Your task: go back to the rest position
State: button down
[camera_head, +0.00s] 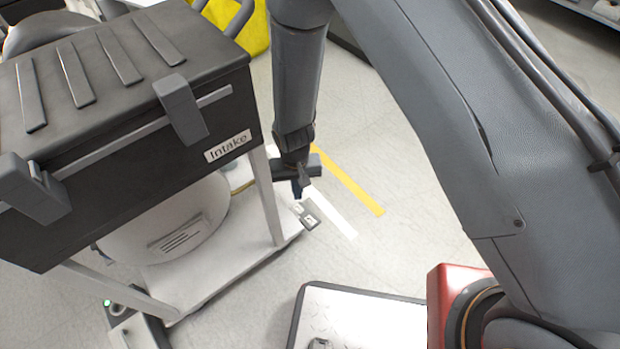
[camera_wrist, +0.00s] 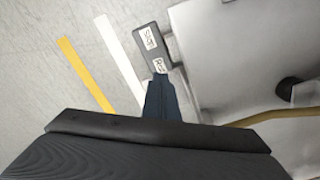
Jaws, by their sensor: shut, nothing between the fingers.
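My gripper (camera_head: 298,188) hangs below my arm near the middle of the head view, pointing down. It is shut and empty. In the wrist view its dark fingers (camera_wrist: 160,97) are together, and their tips appear beside a small grey switch box (camera_wrist: 152,48) with two white labels. The same switch box (camera_head: 309,217) shows just below the gripper in the head view, at the side of the compressor stand. I cannot tell whether the fingertips touch it. The compressor unit (camera_head: 130,85) has a black box top labelled "Intake" and two grey latches.
The compressor's white frame (camera_head: 262,195) is close to my gripper's left. A yellow stripe (camera_head: 348,181) and a white stripe (camera_head: 335,215) mark the floor. A yellow object (camera_head: 250,30) is behind. Open floor lies right of the gripper.

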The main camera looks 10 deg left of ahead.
notch_tip(320, 180, up, 24)
jog(key=s+d, duration=0.2)
jog(key=s, duration=0.1)
jog(key=s+d+r+n+y, duration=0.1)
jog(key=s+d+r, duration=0.45)
jog(key=r, duration=0.25)
jog(key=s+d+r+n+y, duration=0.1)
jog(key=s+d+r, duration=0.3)
jog(key=s+r, duration=0.35)
jog(key=d+r+m+h+p, duration=0.1)
jog(key=d+r+m+p, duration=0.2)
jog(key=d+r+p, duration=0.7)
jog(key=d+r+m+h+p, duration=0.1)
jog(key=d+r+m+p, duration=0.2)
jog(key=d+r+p, duration=0.7)
notch_tip(320, 180, up, 6)
jog(key=p, duration=1.2)
jog(key=shift+d+r+p, duration=0.25)
jog(key=shift+d+p, duration=0.15)
